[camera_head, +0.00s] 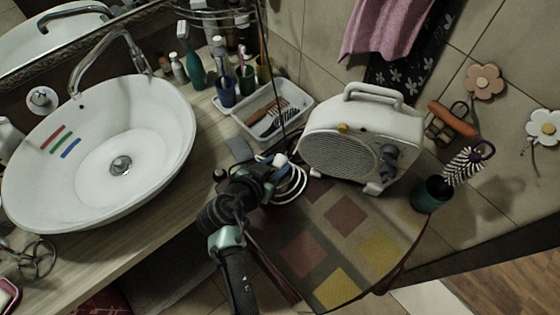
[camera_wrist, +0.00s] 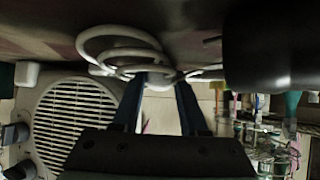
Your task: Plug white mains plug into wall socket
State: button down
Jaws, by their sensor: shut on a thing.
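My gripper (camera_head: 270,167) is in the middle of the head view, in front of the white heater, with its fingers shut on the white mains plug (camera_head: 281,159). Only a small part of the plug shows there. In the wrist view the plug (camera_wrist: 159,83) is a pale shape between the dark fingertips (camera_wrist: 158,78), partly hidden by them. Its white cord (camera_head: 292,184) hangs in loose coils beside the gripper, and the coils (camera_wrist: 112,46) also show in the wrist view. I cannot make out the wall socket in either view.
The white fan heater (camera_head: 352,143) stands close to the right on a patchwork-covered surface (camera_head: 345,225). A white tray (camera_head: 250,128) with brushes lies behind the gripper. Cups and bottles crowd the counter's back, near the tap. The white basin (camera_head: 75,180) is at left.

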aim_at(276, 165)
jog(key=shift+r, duration=0.2)
jog(key=shift+r+p, duration=2.6)
jog(key=shift+r, duration=0.75)
jog(key=s+f+n+y, duration=0.1)
jog(key=s, duration=0.1)
jog(key=s+a+f+n+y+b, duration=0.1)
jog(key=f, duration=0.1)
jog(key=s+a+f+n+t, duration=0.1)
jog(key=s+f, duration=0.1)
jog(key=shift+s+f+y+b, duration=0.2)
jog(key=shift+s+y+b, duration=0.1)
jog(key=shift+y, duration=0.1)
jog(key=s+n+y, duration=0.1)
jog(key=s, duration=0.1)
jog(key=s+n+t+y+b, duration=0.1)
jog(key=s+n, duration=0.1)
jog(key=s, duration=0.1)
jog(key=shift+a+f+y, duration=0.2)
jog(key=shift+y, duration=0.1)
jog(key=shift+s+d+r+n+y, duration=0.1)
jog(key=shift+s+r+n+y, duration=0.15)
jog(key=shift+s, duration=0.25)
jog(key=shift+s+d+r+n+y, duration=0.15)
jog(key=shift+s+r, duration=0.1)
jog(key=shift+s, duration=0.2)
